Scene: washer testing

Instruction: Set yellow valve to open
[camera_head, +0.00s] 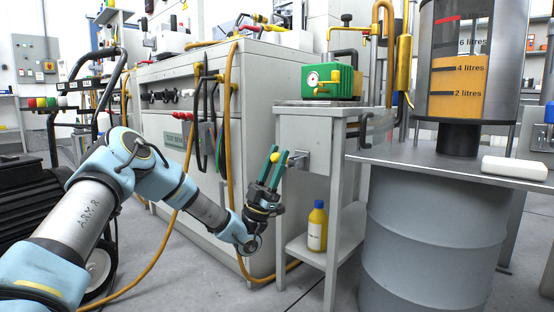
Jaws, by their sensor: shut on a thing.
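The grey stand (335,116) carries a green box (331,82) with a gauge and yellow fittings. A yellow bottle (317,228) is on its lower shelf. A grey drum (425,240) stands right. A large test cabinet (245,110) and orange hose (170,235) are close to my arm.

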